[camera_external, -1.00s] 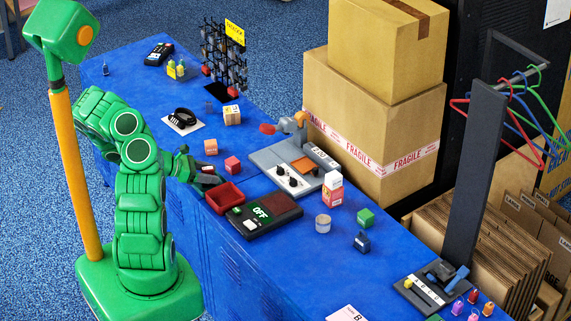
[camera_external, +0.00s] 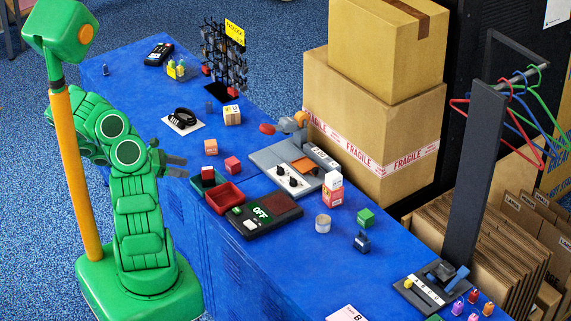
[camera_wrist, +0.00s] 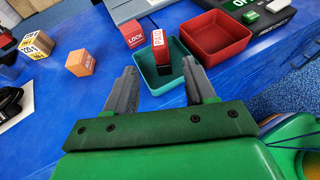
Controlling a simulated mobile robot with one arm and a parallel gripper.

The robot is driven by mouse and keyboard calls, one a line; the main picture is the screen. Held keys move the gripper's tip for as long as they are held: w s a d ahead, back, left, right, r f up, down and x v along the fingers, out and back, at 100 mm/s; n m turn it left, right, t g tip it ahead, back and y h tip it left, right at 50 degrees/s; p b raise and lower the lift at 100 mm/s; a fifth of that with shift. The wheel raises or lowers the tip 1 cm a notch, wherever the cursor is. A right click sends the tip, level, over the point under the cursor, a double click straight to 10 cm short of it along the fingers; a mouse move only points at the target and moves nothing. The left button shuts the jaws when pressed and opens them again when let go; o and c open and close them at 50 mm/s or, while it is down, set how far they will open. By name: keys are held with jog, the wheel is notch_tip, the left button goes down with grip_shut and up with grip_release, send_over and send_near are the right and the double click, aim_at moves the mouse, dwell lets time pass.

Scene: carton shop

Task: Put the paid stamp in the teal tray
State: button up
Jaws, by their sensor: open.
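The paid stamp (camera_wrist: 158,48), red with a white PAID label, stands upright inside the teal tray (camera_wrist: 181,82) in the wrist view. The tray, with the red of the stamp in it, is small in the external view (camera_external: 196,186), left of the red tray. My gripper (camera_wrist: 159,67) is open, with its two fingers apart and nothing between them. It is on the near side of the teal tray, and the stamp stands free of the fingers. In the external view my gripper (camera_external: 187,167) is just left of the tray, at the table's edge.
The red tray (camera_wrist: 215,38) is empty, right beside the teal one. A red block marked LOCK (camera_wrist: 125,36), an orange-red block (camera_wrist: 80,63) and a wooden block (camera_wrist: 36,46) stand to the left. A card terminal-like device (camera_external: 262,215) lies near the red tray.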

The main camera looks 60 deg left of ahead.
jog(key=shift+v, duration=0.95)
